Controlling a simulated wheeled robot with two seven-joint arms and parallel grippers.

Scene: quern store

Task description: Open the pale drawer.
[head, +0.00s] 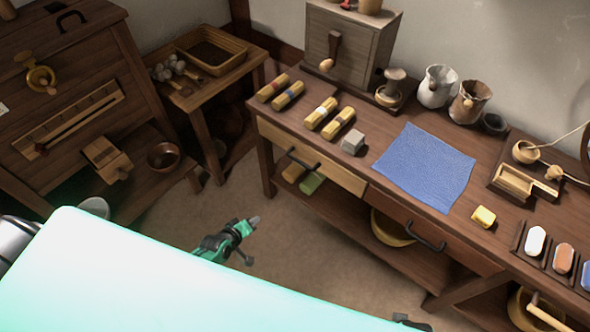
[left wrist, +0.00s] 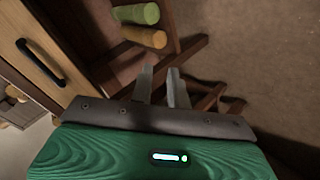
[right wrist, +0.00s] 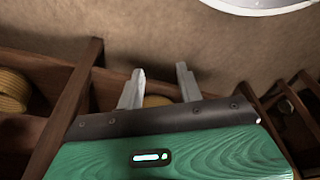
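The pale drawer (head: 343,177) is the light wooden front at the left of the long bench, with a black bar handle (head: 302,160). It looks shut, flush with the bench. In the left wrist view the pale front (left wrist: 25,27) and its handle (left wrist: 40,63) show at the upper left. My left gripper (head: 254,221) is in the air in front of and below the drawer, apart from the handle. Its fingers (left wrist: 161,72) are slightly parted with nothing between them. My right gripper (right wrist: 160,75) is open and empty; only a bit of it shows at the head view's bottom edge.
A darker drawer (head: 440,228) with its own black handle is to the right of the pale one. Below is a shelf with green and yellow rolls (head: 311,181) and a basket (head: 392,228). A blue cloth (head: 425,166) lies on the bench top. Floor in front is clear.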

